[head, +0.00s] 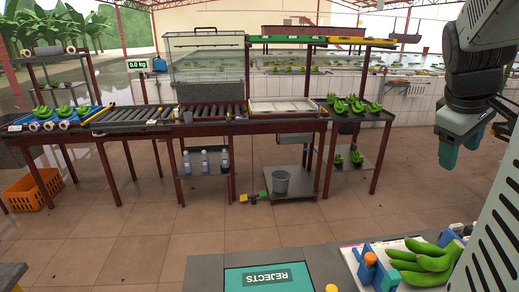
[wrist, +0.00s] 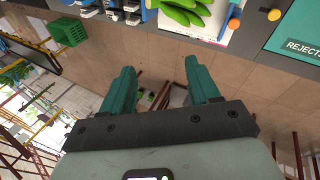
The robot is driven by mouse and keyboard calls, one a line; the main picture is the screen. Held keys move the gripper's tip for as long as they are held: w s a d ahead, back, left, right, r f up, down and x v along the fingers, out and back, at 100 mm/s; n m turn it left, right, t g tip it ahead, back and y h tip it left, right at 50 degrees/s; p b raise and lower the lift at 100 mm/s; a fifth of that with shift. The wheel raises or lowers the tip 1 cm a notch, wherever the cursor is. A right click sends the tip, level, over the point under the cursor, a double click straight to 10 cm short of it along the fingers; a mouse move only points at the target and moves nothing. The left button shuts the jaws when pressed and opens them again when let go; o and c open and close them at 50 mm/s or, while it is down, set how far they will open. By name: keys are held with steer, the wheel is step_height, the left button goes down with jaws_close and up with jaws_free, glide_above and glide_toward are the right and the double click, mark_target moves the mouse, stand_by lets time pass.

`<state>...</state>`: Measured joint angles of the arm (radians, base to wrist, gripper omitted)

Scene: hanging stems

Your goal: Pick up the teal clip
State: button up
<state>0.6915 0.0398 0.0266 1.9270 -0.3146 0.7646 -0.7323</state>
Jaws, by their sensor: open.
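My gripper (head: 449,153) hangs at the upper right of the head view, with its teal fingers pointing down. In the wrist view my gripper (wrist: 159,70) has its two teal fingers apart, with nothing between them. It is well above the near bench. I cannot pick out the teal clip for certain in either view. A small blue-teal piece (head: 391,281) stands on the bench left of the green bananas (head: 425,262), too small to tell what it is. The bananas also show in the wrist view (wrist: 186,12), beyond the fingers.
A teal REJECTS panel (head: 268,277) lies on the near bench, left of a blue piece with an orange top (head: 368,266). A roller conveyor (head: 210,112) stands across the room. The tiled floor (head: 140,235) between is mostly clear. An orange crate (head: 32,190) stands at the left.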

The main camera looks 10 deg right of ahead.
step_height(320, 180, down, 12)
steer(key=a+f+n+g+y, duration=0.1)
steer(key=n+g+y, duration=0.1)
steer(key=n, duration=0.5)
steer(key=n+y, duration=0.3)
steer(key=n, duration=0.5)
glide_toward(395, 274)
steer(key=shift+w+a+f, duration=0.1)
steer(key=shift+a+f, duration=0.05)
steer(key=shift+f, duration=0.35)
steer(key=shift+w+a+f, duration=0.1)
steer(key=shift+a+f, duration=0.05)
steer(key=shift+f, duration=0.4)
steer(key=f, duration=0.6)
steer(key=shift+d+f, duration=0.2)
steer(key=shift+d, duration=0.05)
